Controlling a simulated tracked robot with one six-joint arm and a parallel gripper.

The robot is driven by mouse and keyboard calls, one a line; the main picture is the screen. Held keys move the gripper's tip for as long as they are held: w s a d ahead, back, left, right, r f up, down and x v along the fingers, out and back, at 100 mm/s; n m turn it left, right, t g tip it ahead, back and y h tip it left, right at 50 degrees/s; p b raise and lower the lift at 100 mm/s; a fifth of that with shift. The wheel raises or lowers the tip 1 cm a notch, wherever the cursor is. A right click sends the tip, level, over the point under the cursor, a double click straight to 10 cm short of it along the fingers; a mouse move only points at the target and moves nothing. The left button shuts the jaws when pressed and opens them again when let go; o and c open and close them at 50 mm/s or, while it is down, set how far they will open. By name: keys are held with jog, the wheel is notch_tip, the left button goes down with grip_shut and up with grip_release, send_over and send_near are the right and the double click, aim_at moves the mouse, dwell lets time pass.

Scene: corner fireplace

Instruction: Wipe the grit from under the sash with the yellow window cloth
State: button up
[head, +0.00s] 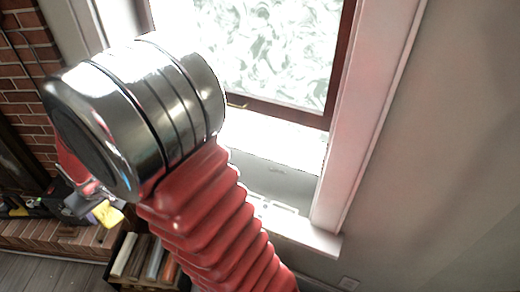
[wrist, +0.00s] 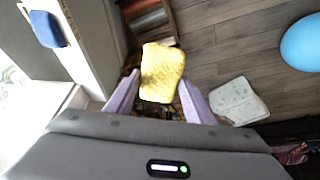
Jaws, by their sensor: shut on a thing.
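The yellow window cloth (wrist: 162,72) is between the two pale purple fingers of my gripper (wrist: 160,92) in the wrist view, and my gripper is shut on it. The cloth (head: 106,213) also shows small at the lower left of the head view, well away from the window and near the brickwork. The window sash (head: 285,110) has a dark red-brown frame and patterned glass. Below it lies a bright white sill (head: 275,140). I cannot make out any grit; glare washes out the sill, and my arm hides its left part.
A crate of books (head: 150,262) stands on the floor below the cloth. The brick hearth (head: 50,238) is at the left. In the wrist view, a blue item (wrist: 45,28) lies on a pale ledge, a white pad (wrist: 238,100) and a blue round object (wrist: 303,43) over the wooden floor.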

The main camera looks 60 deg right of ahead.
jog(key=s+d+f+m+h, duration=0.1)
jog(key=d+f+m, duration=0.15)
jog(key=d, duration=0.75)
jog(key=s+d+f+m+g+h, duration=0.1)
jog(key=d+m, duration=0.2)
jog(key=d, duration=0.7)
jog(key=s+d+f+m+h, duration=0.1)
jog(key=d+m, duration=0.2)
jog(key=d, duration=0.7)
jog(key=s+d+f+m+g, duration=0.1)
jog(key=s+d+m, duration=0.2)
jog(key=s+d, duration=0.3)
jog(key=s+d+f+m+g+h, duration=0.1)
jog(key=s+d+f+m, duration=0.1)
jog(key=s+d, duration=0.4)
jog(key=s+d+f+m+g, duration=0.1)
jog(key=s+d, duration=0.5)
jog(key=d, duration=0.8)
jog(key=f+m, duration=0.1)
jog(key=m, duration=0.1)
jog(key=shift+d+m+h, duration=0.2)
jog(key=shift+m+h, duration=0.1)
jog(key=shift+m, duration=0.05)
jog(key=shift+s+f, duration=0.15)
